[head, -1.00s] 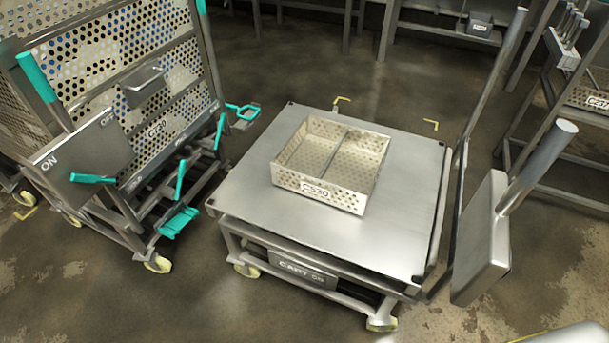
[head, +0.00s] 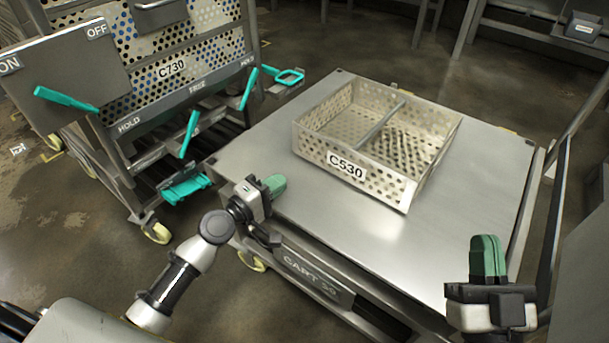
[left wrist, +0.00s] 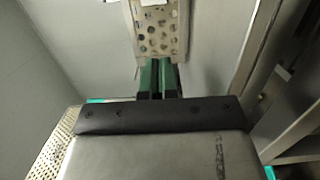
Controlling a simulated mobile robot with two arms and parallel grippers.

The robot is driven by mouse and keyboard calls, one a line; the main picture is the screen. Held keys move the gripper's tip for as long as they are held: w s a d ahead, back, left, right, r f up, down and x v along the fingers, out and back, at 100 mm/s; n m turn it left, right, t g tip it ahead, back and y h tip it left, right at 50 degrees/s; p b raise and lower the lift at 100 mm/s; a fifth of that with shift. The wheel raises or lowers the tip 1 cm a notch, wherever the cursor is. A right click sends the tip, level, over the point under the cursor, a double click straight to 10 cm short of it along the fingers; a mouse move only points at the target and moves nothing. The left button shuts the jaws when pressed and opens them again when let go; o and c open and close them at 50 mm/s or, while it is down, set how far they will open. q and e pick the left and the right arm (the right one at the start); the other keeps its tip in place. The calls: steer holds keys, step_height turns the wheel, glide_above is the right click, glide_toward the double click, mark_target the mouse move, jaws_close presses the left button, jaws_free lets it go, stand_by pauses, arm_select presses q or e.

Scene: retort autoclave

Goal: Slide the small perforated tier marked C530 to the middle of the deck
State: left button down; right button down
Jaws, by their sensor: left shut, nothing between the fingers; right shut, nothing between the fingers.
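The small perforated tier marked C530 (head: 345,165) is an open metal tray with a divider. It sits on the flat steel deck (head: 300,235) of the cart, towards the far side, with bare deck in front of it. Its perforated wall also shows in the left wrist view (left wrist: 160,35), ahead of the fingers. My left gripper (head: 275,185) is shut and empty at the deck's near left edge, apart from the tier. Its green fingertips (left wrist: 158,75) are together in the left wrist view. My right gripper (head: 488,258) is shut and empty near the deck's front right.
A large perforated crate marked C730 (head: 170,68) with teal handles stands on a trolley at the left. An upright metal bar (head: 580,120) rises along the right. Shelving stands behind.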

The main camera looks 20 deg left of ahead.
mark_target(335, 161)
arm_select(q)
steer(key=x, duration=0.8)
steer(key=shift+w+d, duration=0.1)
steer(key=shift+w, duration=0.05)
steer(key=d, duration=0.1)
steer(key=w+d, duration=0.1)
steer(key=d, duration=0.1)
steer(key=shift+w, duration=0.25)
steer(key=shift+w+d, duration=0.15)
steer(key=shift+d, duration=0.35)
arm_select(e)
steer(key=shift+s+a, duration=0.1)
arm_select(q)
steer(key=d, duration=0.2)
steer(key=shift+w+d+r, duration=0.1)
steer(key=shift+w+d, duration=0.2)
steer(key=shift+w, duration=0.1)
steer(key=shift+w+d, duration=0.1)
steer(key=shift+d, duration=0.05)
arm_select(e)
steer(key=shift+w+f+g, duration=0.25)
steer(key=shift+f+g, duration=0.1)
steer(key=shift+g, duration=0.05)
